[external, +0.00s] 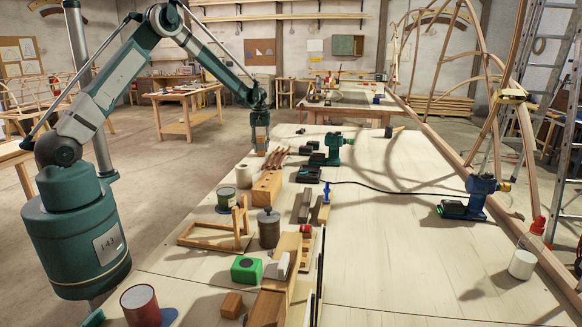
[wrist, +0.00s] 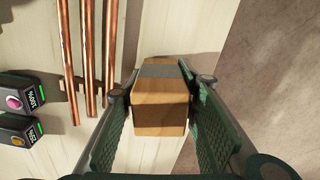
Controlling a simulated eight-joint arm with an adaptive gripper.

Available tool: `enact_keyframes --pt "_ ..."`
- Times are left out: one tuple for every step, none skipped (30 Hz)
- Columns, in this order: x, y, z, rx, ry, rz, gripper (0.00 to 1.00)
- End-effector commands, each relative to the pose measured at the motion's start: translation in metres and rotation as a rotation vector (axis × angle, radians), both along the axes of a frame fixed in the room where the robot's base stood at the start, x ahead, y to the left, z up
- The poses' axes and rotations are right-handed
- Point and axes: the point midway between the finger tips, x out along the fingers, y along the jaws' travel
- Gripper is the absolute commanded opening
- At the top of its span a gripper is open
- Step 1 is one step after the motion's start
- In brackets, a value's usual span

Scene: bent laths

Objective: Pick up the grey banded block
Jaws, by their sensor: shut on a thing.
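The grey banded block (wrist: 160,98) is a wooden block with a grey stripe across its top, seen in the wrist view between the two green finger pads. My gripper (wrist: 155,105) is shut on it, one finger on each side. In the external view my gripper (external: 260,140) points straight down at the far left edge of the bench, with the block (external: 261,152) small at its tips. I cannot tell whether the block touches the bench top or is slightly above it.
Copper rods (wrist: 91,50) lie just left of the block, with black battery packs (wrist: 18,95) farther left. The bench edge and floor (wrist: 250,50) are close on the right. A drilled wooden block (external: 267,187) and cans stand nearer along the bench (external: 400,250).

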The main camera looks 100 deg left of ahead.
Motion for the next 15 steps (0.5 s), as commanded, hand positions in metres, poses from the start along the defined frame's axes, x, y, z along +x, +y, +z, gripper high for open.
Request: enact_keyframes --pt "0.0 0.0 0.004 0.0 0.0 0.0 0.15" --pt "0.0 0.0 0.007 0.0 0.0 0.0 0.15" --pt "0.0 0.0 0.011 0.0 0.0 0.0 0.15" --pt "0.0 0.0 0.015 0.0 0.0 0.0 0.15" --pt "0.0 0.0 0.019 0.0 0.0 0.0 0.15" --pt "0.0 0.0 0.025 0.0 0.0 0.0 0.15" --pt "0.0 0.0 0.029 0.0 0.0 0.0 0.15" --pt "0.0 0.0 0.033 0.0 0.0 0.0 0.15" --pt "0.0 0.0 0.039 0.0 0.0 0.0 0.15" --pt "0.0 0.0 0.044 0.0 0.0 0.0 0.15" --pt "0.0 0.0 0.049 0.0 0.0 0.0 0.15" --pt "0.0 0.0 0.055 0.0 0.0 0.0 0.15" --pt "0.0 0.0 0.059 0.0 0.0 0.0 0.15" --pt "0.0 0.0 0.064 0.0 0.0 0.0 0.15" --pt "0.0 0.0 0.069 0.0 0.0 0.0 0.15"
